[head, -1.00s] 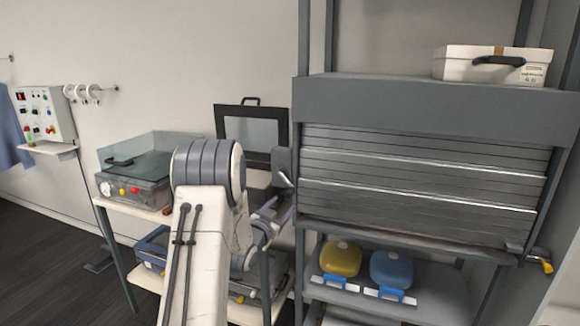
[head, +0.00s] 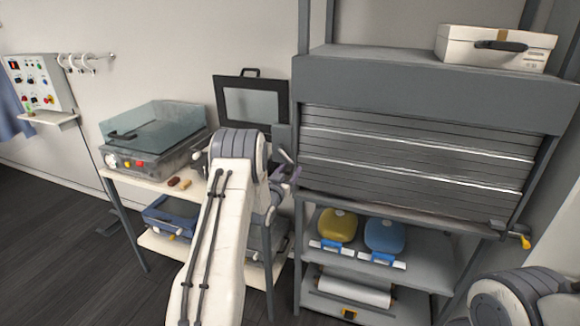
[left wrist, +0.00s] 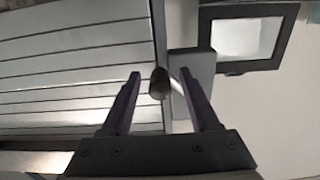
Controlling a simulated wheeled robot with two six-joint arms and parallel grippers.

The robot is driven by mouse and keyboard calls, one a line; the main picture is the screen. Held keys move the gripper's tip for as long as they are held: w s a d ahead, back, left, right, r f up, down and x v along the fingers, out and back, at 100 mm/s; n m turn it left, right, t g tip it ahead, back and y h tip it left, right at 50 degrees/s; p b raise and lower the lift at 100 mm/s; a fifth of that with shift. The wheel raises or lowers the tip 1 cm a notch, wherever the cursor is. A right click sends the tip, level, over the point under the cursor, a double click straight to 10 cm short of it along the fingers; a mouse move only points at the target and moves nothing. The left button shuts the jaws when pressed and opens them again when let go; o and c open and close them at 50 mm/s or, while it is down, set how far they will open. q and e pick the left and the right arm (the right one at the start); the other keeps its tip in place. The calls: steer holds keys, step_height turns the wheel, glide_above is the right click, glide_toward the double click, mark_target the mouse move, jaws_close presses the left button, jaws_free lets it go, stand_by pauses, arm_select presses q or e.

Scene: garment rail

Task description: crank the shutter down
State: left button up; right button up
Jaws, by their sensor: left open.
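The grey slatted shutter (head: 410,160) hangs below its housing (head: 430,88), covering the upper part of the rack; the shelves below it are open. A grey crank box (head: 282,137) sits at the rack's left side, partly hidden by my arm. In the left wrist view the crank's dark knob (left wrist: 159,83) stands between the spread fingers of my left gripper (left wrist: 166,92), with a short light rod behind it and the grey box (left wrist: 204,70) beyond. My left gripper (head: 288,176) is open, in front of the rack's left post. My right gripper is out of view.
A yellow-orange handle (head: 524,241) sticks out at the shutter's lower right. Yellow (head: 337,225) and blue (head: 385,236) cases stand on the shelf below. A white box (head: 497,45) lies on top. A bench with a clear-lidded machine (head: 150,135) stands left.

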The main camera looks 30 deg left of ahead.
arm_select(q)
steer(key=shift+w+a, duration=0.1)
steer(key=shift+w, duration=0.5)
jaws_close()
steer(key=shift+w+r, duration=0.1)
steer(key=shift+r, duration=0.1)
stand_by(0.9)
